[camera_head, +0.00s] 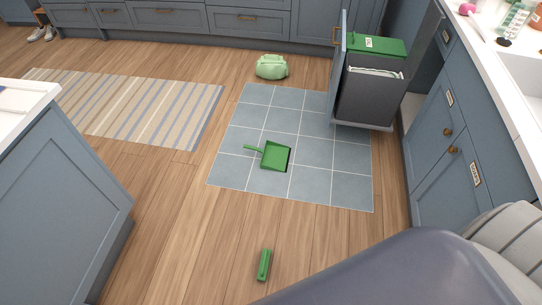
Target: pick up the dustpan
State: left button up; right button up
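A green dustpan (276,156) lies on the grey-blue tiled patch (332,186) of the floor, near the middle of the head view. Its short handle points to the left and its wide pan is on the right. Nothing is touching it. Neither of my grippers shows in this view, so I cannot see how they stand relative to the dustpan.
A green brush-like object (264,265) lies on the wooden floor in front. A pull-out bin unit (370,97) stands open at the back right. A pale green bag (271,67) sits behind the tiles. A striped rug (130,110) lies left. Cabinets flank the floor.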

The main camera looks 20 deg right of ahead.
aim_at(276, 157)
jog(key=z, duration=1.05)
jog(key=i+l+z, duration=0.15)
jog(key=i+l, duration=0.55)
jog(key=i+z, duration=0.15)
jog(key=i, duration=0.4)
jog(key=i+j+z, duration=0.1)
jog(key=i, duration=0.5)
jog(key=i+j+z, duration=0.15)
jog(key=i, duration=0.4)
jog(key=i+j, duration=0.35)
jog(key=u, duration=1.75)
